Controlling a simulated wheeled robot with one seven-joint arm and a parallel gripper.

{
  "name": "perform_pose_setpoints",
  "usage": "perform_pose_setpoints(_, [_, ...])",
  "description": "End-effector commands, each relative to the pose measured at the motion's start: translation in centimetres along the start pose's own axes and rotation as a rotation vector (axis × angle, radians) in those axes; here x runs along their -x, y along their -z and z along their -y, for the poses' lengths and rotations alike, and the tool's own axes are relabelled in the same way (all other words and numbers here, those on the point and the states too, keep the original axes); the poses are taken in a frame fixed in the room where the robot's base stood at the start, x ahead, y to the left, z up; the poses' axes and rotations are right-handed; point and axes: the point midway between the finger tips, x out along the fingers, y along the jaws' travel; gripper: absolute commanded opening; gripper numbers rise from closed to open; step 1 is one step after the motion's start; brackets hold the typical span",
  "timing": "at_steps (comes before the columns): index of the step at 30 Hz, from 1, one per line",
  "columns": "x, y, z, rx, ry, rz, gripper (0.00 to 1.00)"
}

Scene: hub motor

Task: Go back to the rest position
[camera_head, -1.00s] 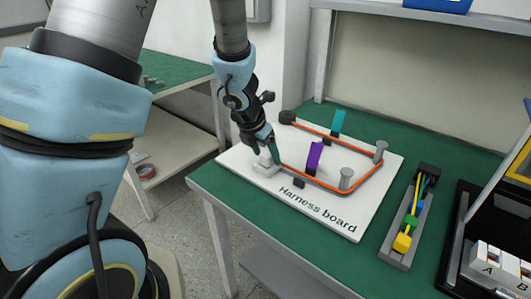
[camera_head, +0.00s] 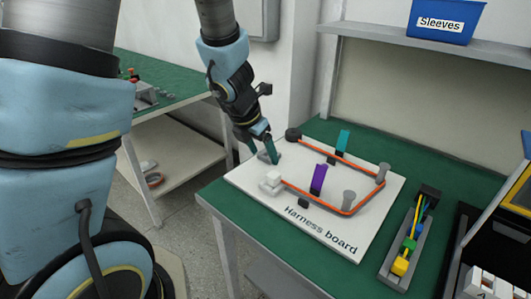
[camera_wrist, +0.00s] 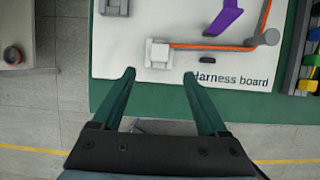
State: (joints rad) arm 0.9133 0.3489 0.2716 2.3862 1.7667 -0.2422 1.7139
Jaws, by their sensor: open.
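My gripper (camera_head: 260,154) is open and empty in the head view, raised near the left corner of the white harness board (camera_head: 348,240). In the wrist view my gripper (camera_wrist: 160,98) shows two dark green fingers spread apart, with the board's front edge and the floor beyond them. An orange cable (camera_head: 323,205) runs around the posts on the board and ends at a white connector block (camera_head: 271,183). The block also shows in the wrist view (camera_wrist: 159,53), apart from the fingers.
The board lies on a green table (camera_head: 225,199). A purple clip (camera_head: 318,180) and a teal clip (camera_head: 342,140) stand on it. A grey tray (camera_head: 393,262) with coloured connectors lies right of the board. A blue Sleeves bin (camera_head: 445,20) sits on the shelf.

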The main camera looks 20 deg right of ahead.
Motion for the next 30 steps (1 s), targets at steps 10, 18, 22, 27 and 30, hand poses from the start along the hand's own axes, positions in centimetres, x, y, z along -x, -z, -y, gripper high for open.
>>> perform_pose_setpoints(10, [0.3,0.0,-0.5,0.050,-0.011,0.007,0.76])
perform_pose_setpoints(18, [4.0,2.4,-8.7,1.006,-0.185,0.137,0.76])
perform_pose_setpoints(22, [6.7,6.4,-12.8,1.680,-0.283,0.234,0.76])
perform_pose_setpoints(27, [10.1,12.7,-14.9,2.554,-0.386,0.368,0.76])
perform_pose_setpoints(30, [11.6,15.9,-14.5,3.041,-0.432,0.443,0.76])
